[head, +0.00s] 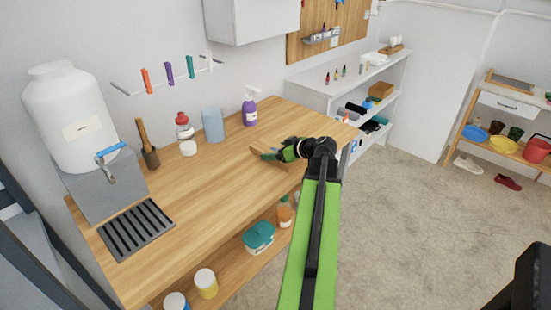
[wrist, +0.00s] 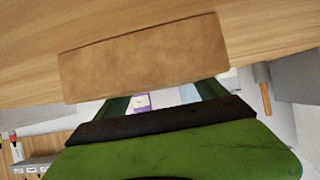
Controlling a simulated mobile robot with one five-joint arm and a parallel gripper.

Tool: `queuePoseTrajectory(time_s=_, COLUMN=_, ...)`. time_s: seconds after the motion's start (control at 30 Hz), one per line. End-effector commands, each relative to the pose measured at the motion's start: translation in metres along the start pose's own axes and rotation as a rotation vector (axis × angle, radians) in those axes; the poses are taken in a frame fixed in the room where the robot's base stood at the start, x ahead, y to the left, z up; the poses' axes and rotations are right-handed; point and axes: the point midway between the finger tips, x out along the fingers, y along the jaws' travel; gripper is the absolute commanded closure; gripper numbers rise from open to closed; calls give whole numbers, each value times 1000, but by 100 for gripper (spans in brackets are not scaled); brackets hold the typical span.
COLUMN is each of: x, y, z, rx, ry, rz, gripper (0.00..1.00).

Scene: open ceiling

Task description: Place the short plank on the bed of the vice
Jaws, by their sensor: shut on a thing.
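My gripper (head: 270,153) is over the right part of the wooden worktop in the head view. It is shut on the short plank (wrist: 145,57), a brown flat board that spans across both fingertips in the wrist view, where my gripper (wrist: 163,96) also shows. In the head view the plank (head: 257,149) is a small tan sliver at the fingertips. I cannot tell whether it touches the worktop or hangs just above it. I cannot make out a vice in either view.
The worktop (head: 205,195) is clear in the middle. A purple spray bottle (head: 250,112), a blue-grey cup (head: 213,125), a red-topped bottle (head: 185,133) and a brush (head: 147,146) stand along the back. A white jug (head: 75,120) and a black grate (head: 136,229) are left.

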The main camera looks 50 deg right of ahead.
Motion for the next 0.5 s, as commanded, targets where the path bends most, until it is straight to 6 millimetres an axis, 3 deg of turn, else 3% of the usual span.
queuePoseTrajectory(time_s=0.3, x=1, y=0, z=3, rx=1, ry=1, rz=0, gripper=80)
queuePoseTrajectory(time_s=0.33, x=0, y=0, z=1, rx=0, ry=0, rz=0, gripper=15)
queuePoseTrajectory(time_s=0.43, x=0, y=0, z=1, rx=0, ry=0, rz=1, gripper=1)
queuePoseTrajectory(time_s=0.5, x=0, y=0, z=1, rx=1, ry=0, rz=1, gripper=0)
